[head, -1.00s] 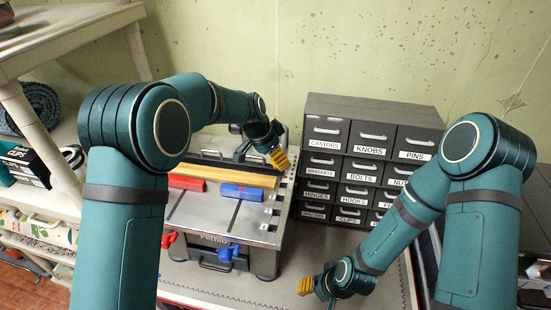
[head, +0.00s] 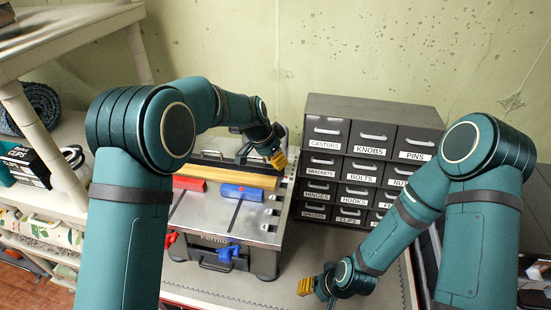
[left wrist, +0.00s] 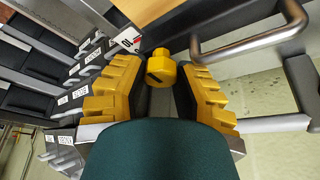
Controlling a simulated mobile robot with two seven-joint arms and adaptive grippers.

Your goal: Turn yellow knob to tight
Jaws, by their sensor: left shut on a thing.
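The yellow knob (left wrist: 160,68) shows in the left wrist view between the fingertips of my left gripper. A dark line marks its front face. My left gripper (head: 278,160) is shut on the knob, at the right side of the metal workbench vise (head: 215,215). In the head view the knob is hidden by the gripper. A small white label with a red mark (left wrist: 127,40) is beside the knob in the wrist view. My right gripper (head: 306,287) is low in front of the drawer cabinet, apart from the vise; its finger opening is unclear.
A dark cabinet of labelled drawers (head: 370,107) stands behind and right of the vise. A metal bar handle (left wrist: 250,40) is close to my left fingers.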

